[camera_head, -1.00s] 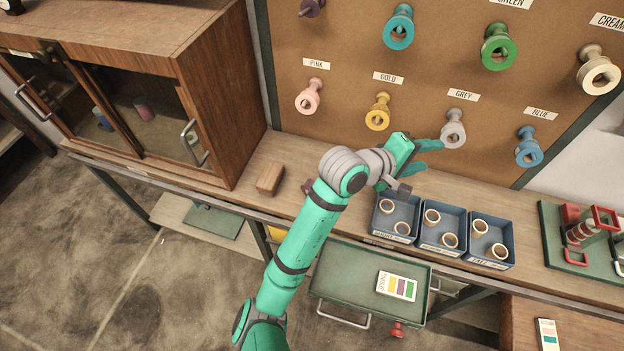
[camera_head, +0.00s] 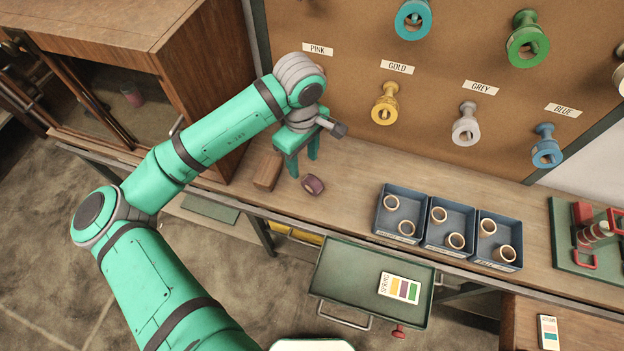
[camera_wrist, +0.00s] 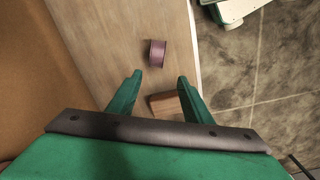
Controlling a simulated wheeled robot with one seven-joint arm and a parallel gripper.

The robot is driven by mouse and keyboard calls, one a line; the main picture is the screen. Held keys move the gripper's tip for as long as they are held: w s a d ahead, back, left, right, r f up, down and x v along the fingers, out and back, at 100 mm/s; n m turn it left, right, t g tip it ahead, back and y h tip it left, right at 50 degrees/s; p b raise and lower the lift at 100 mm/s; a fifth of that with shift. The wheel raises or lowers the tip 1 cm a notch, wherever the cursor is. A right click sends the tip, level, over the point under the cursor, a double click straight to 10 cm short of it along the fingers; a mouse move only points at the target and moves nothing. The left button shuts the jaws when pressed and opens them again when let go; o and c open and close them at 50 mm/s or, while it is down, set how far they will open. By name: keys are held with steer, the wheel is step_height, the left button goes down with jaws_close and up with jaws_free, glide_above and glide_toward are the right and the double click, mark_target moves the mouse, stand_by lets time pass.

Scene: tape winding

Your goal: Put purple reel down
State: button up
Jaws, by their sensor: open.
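The purple reel (camera_head: 312,185) lies on the wooden bench top, just right of a wooden block. It also shows in the wrist view (camera_wrist: 157,54), ahead of my fingertips and apart from them. My gripper (camera_head: 304,166) is open and empty above the bench, behind the reel in the head view. In the wrist view its two green fingers (camera_wrist: 158,78) are spread with nothing between their tips.
The wooden block (camera_head: 268,170) lies beside the reel, near the cabinet (camera_head: 212,85). Blue trays (camera_head: 375,222) with rings stand to the right. The pegboard (camera_head: 350,75) with reels rises behind. Bench space between reel and trays is clear. A green drawer (camera_head: 345,270) is pulled out in front.

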mark_target(308, 178)
step_height(308, 178, down, 5)
steer(key=shift+d+f, duration=0.2)
steer(key=shift+f, duration=0.65)
steer(key=shift+d+f, duration=0.15)
steer(key=shift+f, duration=0.75)
steer(key=shift+d+f, duration=0.2)
steer(key=shift+f, duration=0.65)
jaws_close()
